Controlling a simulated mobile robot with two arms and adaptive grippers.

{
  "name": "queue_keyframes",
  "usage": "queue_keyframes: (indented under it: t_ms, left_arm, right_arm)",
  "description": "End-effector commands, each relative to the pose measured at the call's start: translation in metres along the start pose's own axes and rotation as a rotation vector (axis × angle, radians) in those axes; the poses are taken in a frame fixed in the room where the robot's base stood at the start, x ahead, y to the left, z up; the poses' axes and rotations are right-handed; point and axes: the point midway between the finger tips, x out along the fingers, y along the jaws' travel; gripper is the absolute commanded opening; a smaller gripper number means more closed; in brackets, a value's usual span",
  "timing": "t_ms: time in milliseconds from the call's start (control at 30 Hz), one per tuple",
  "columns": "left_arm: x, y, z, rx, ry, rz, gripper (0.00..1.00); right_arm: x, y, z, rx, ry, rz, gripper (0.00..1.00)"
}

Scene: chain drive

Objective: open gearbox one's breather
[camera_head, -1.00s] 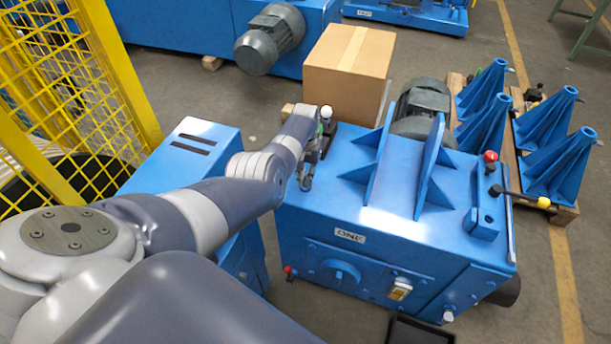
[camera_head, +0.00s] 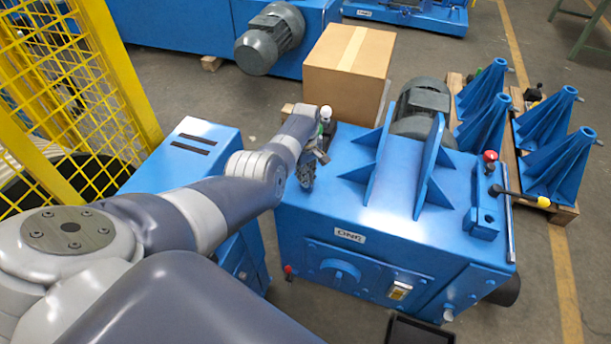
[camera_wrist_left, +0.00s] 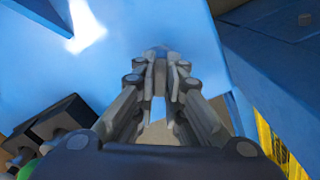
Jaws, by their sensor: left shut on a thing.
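Gearbox one is the blue box (camera_head: 345,270) with a plate reading ONE on its front. My left gripper (camera_head: 308,180) is at the left edge of its top. In the left wrist view the fingers (camera_wrist_left: 160,62) come together at their tips over the blue top. They are shut on a small part there, which I take to be the breather; the fingers hide nearly all of it. My right gripper is not in view.
Two upright blue ribs (camera_head: 430,165) and a grey motor (camera_head: 422,105) are farther right. A cardboard box (camera_head: 345,75) is behind. A yellow mesh guard (camera_head: 80,90) stands at left.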

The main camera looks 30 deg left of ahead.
Motion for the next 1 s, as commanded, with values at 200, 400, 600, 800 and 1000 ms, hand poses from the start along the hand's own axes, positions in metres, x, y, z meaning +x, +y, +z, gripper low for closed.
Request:
queue_keyframes:
  t_ms: [200,400,600,800,1000]
  left_arm:
    - [0.0008,-0.0004,0.0000,-0.148,0.001,0.000,0.00]
    - [0.0009,-0.0005,0.0000,-0.234,0.001,-0.001,0.00]
    - [0.0010,-0.0007,0.0001,-0.275,0.001,-0.001,0.00]
    - [0.0011,-0.0009,0.0001,-0.284,0.001,-0.002,0.00]
    - [0.0012,-0.0010,0.0001,-0.283,0.001,-0.002,0.00]
  right_arm:
    - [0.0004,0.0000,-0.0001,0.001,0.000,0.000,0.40]
    - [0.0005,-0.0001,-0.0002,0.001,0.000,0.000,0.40]
    - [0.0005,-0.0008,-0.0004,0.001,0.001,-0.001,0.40]
    - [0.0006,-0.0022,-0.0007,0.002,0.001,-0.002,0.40]
    - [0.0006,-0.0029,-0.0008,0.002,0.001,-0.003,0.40]
